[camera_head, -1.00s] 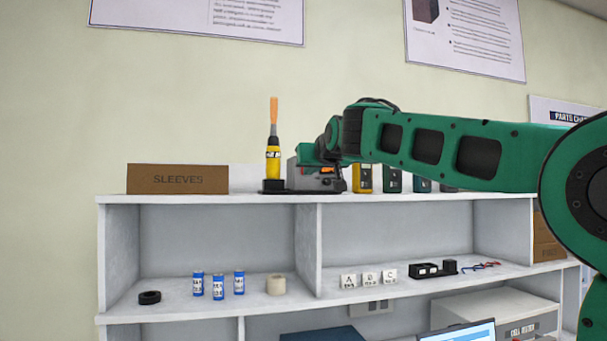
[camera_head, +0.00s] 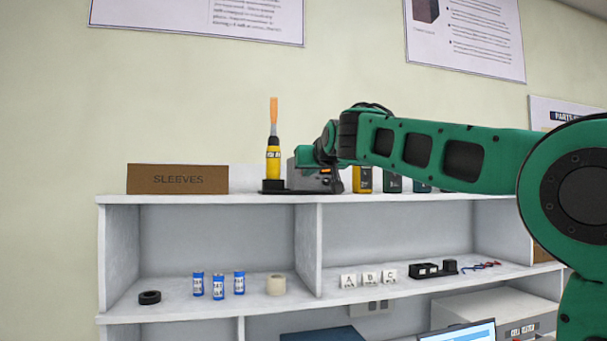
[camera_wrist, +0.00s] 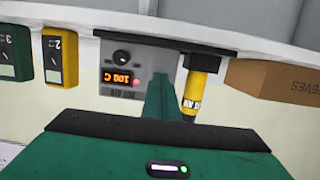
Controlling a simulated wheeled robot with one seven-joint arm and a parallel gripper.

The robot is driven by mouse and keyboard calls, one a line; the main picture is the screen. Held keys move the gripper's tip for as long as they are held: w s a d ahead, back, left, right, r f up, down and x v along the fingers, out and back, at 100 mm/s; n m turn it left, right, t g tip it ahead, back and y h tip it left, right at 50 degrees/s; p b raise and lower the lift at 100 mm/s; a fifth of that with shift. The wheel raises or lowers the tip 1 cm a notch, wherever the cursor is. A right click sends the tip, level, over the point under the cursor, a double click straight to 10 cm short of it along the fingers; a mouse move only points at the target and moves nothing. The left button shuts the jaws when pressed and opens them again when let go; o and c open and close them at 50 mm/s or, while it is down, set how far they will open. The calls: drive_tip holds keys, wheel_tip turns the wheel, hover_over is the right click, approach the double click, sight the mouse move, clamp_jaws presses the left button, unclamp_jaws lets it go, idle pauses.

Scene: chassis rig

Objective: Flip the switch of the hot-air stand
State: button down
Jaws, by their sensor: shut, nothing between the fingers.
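The hot-air stand (camera_head: 301,180) is a grey box on a dark base on top of the shelf unit. A yellow hot-air tool (camera_head: 273,162) with an orange tip stands upright on the base's left end. In the wrist view, which is upside down, the stand's front (camera_wrist: 108,58) shows a dark knob, a lit "100 C" display and a small red light. My gripper (camera_wrist: 160,80) is shut and empty, its green fingers close in front of the panel beside the display. I cannot tell whether they touch it. The switch is not clearly visible; the fingers cover part of the panel.
A brown SLEEVES box (camera_head: 178,179) stands left of the stand. Yellow (camera_head: 362,180) and dark green (camera_head: 392,182) meters stand close on its right. Blue cells, tape rolls and small labelled blocks sit on the shelf below.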

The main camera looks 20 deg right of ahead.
drive_tip(key=shift+w, duration=0.25)
drive_tip(key=v, duration=0.8)
idle(0.5)
drive_tip(key=shift+f, duration=0.15)
